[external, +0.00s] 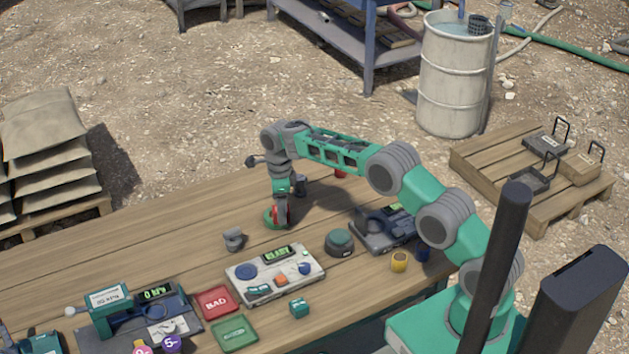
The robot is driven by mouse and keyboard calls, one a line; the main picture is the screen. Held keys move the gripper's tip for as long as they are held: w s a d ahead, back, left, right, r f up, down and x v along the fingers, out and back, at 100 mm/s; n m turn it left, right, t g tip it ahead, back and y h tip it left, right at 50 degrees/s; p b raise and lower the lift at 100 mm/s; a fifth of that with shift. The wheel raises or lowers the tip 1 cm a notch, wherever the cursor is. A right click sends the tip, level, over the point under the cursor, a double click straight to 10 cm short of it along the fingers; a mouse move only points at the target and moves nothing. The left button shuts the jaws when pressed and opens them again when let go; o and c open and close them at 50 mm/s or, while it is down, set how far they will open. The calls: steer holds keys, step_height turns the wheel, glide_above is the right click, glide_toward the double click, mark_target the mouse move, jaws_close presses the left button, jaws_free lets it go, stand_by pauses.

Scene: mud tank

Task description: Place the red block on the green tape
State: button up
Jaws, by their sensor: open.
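My gripper (281,219) points down at the middle of the wooden table, directly at the green tape (268,218). The tape looks like a ring lying on the table. A red piece, which appears to be the red block (276,211), shows at the fingertips, over or on the tape. The fingers partly cover it, and I cannot tell exactly how it rests on the tape. The fingers are open around it, though the gap is small in this view.
A dark red object (341,173) stands behind the arm. A small grey part (234,239), a control panel (275,275) and a dark round button (340,242) are nearer. The table's left back is clear.

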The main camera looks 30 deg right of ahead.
step_height(320, 180, up, 11)
steer(key=b, duration=0.1)
steer(key=s+d+r+n+t, duration=0.1)
steer(key=s+d+r+n, duration=0.45)
steer(key=d+r, duration=0.2)
steer(key=s+d+r+n+t, duration=0.1)
steer(key=s+d+n, duration=0.4)
steer(key=s, duration=0.3)
steer(key=s+d+r+n+t, duration=0.1)
steer(key=s+d+n, duration=0.3)
steer(key=s+n, duration=0.3)
steer(key=s+d+f+n, duration=0.1)
steer(key=s+f+n, duration=0.1)
steer(key=s, duration=0.4)
steer(key=s+d+f+n+t, duration=0.1)
steer(key=s+d+f+n, duration=0.1)
steer(key=s, duration=0.4)
step_height(320, 180, down, 2)
steer(key=shift+s+d+f+n, duration=0.1)
steer(key=shift+s+d+n, duration=0.1)
steer(key=shift+n, duration=0.35)
steer(key=shift+o, duration=0.4)
